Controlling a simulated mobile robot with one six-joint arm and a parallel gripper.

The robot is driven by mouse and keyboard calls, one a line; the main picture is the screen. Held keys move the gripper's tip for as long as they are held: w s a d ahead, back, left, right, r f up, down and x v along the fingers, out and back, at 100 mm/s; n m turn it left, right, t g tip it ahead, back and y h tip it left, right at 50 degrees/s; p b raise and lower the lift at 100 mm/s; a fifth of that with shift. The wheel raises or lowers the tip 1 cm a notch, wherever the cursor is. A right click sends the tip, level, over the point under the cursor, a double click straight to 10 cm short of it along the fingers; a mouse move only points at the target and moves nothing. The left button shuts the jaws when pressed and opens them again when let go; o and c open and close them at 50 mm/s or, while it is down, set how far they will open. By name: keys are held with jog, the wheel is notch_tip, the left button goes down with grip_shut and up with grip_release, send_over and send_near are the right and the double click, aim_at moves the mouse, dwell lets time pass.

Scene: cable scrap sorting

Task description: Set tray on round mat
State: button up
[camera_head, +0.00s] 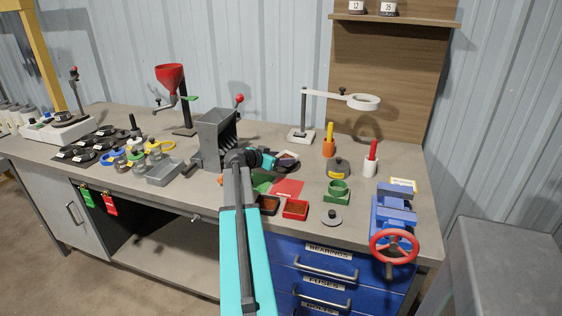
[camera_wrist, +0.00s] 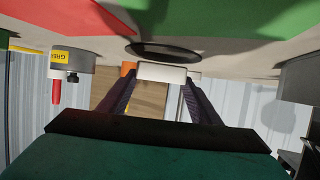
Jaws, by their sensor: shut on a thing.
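My gripper (camera_head: 284,161) reaches over the middle of the bench. In the wrist view, which is upside down, its two dark fingers (camera_wrist: 162,80) are shut on a small pale tray (camera_wrist: 161,72), seen edge-on. In the head view my gripper hides most of the tray and mat.
A red sheet (camera_head: 288,188) and red and black bins (camera_head: 295,209) lie in front of my gripper. A grey crusher (camera_head: 214,138) stands left, a lamp (camera_head: 301,134) behind. A lidded grey pot (camera_head: 339,169), green holder (camera_head: 337,192) and blue vise (camera_head: 394,212) stand right.

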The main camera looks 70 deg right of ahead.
jog(key=shift+f, duration=0.7)
jog(key=o, duration=1.3)
jog(key=b+v, duration=0.1)
jog(key=v, duration=1.1)
jog(key=shift+b, duration=0.4)
